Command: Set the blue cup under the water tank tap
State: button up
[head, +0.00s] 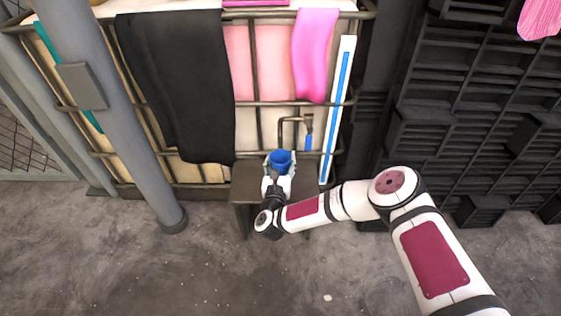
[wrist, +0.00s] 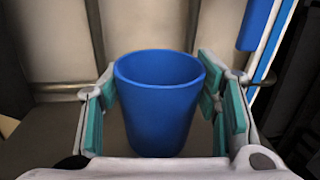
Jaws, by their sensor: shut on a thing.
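The blue cup (head: 280,161) is upright between the teal-padded fingers of my gripper (head: 279,169), which is shut on it. In the wrist view the cup (wrist: 160,105) stands between the fingers (wrist: 160,112), its open rim facing up. The caged water tank (head: 272,125) is behind it. A dark bent pipe (head: 292,118), seemingly the tap, shows at the tank's front with a blue-and-grey piece (head: 308,138) at its right. The pipe's left end comes down to the cup's rim in the head view; I cannot tell whether it is directly above the cup.
A small dark stand (head: 245,194) is below the cup; contact with it is unclear. A black cloth (head: 178,85) and a pink cloth (head: 314,50) hang on the tank cage. A grey post (head: 120,110) stands at left, and dark crates (head: 440,140) stack at right.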

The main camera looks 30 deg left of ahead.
jog(key=o, duration=1)
jog(key=shift+o, duration=0.2)
jog(key=p+v, duration=0.4)
jog(key=v, duration=0.8)
